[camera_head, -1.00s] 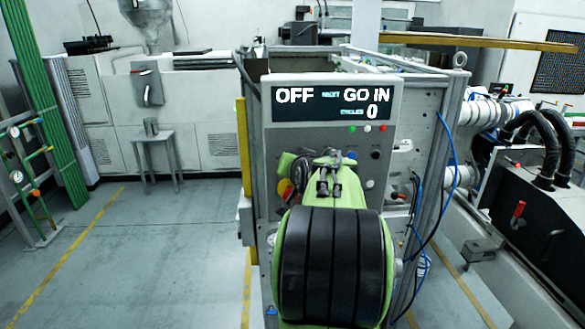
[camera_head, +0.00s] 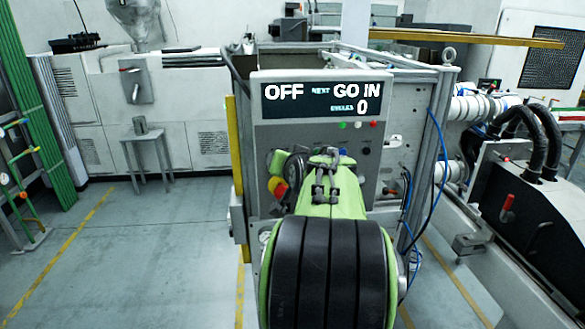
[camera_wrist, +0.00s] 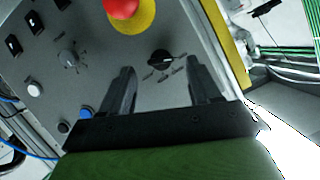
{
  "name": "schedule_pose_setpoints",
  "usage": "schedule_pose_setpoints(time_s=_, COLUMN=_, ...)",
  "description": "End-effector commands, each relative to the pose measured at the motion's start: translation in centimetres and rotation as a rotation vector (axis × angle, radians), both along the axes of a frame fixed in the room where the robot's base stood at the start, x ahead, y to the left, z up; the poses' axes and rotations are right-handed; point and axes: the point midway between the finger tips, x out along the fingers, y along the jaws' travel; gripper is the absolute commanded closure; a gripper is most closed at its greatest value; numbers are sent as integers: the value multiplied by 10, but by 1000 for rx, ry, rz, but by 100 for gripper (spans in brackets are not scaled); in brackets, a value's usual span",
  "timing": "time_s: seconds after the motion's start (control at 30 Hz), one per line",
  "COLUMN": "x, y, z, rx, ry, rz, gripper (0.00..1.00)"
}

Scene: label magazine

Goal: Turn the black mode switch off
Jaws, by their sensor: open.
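The black mode switch (camera_wrist: 160,60) is a round knob with a pale mark and several small labels below it, on the grey panel (camera_wrist: 98,65) in the wrist view. My gripper (camera_wrist: 161,67) is open, one finger on each side of the switch in that view. Contact with the switch cannot be told. In the head view my gripper (camera_head: 326,172) is in front of the panel (camera_head: 268,135), and my arm hides part of it, so the switch cannot be made out there. The display (camera_head: 326,98) reads OFF, NEXT GO IN, CYCLES 0.
A red stop button (camera_wrist: 121,8) on a yellow ring sits close above the switch in the wrist view. A grey knob (camera_wrist: 68,58), a white button (camera_wrist: 35,89) and a blue button (camera_wrist: 86,112) lie left. A small stool (camera_head: 146,137) stands on open floor.

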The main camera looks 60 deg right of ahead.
Motion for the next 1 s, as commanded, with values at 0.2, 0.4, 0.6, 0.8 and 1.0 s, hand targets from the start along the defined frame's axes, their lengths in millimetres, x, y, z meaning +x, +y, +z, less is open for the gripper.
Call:
schedule_pose_setpoints(time_s=0.2, x=-46, y=39, z=24, rx=-3, ry=-4, rz=-3, gripper=38)
schedule_pose_setpoints(time_s=0.4, x=-81, y=68, z=41, rx=-2, ry=-2, rz=0, gripper=38)
schedule_pose_setpoints(time_s=0.6, x=-93, y=79, z=46, rx=1, ry=1, rz=1, gripper=38)
schedule_pose_setpoints(time_s=0.8, x=-93, y=78, z=46, rx=1, ry=2, rz=0, gripper=38)
schedule_pose_setpoints(time_s=1.0, x=-93, y=78, z=46, rx=1, ry=2, rz=0, gripper=38)
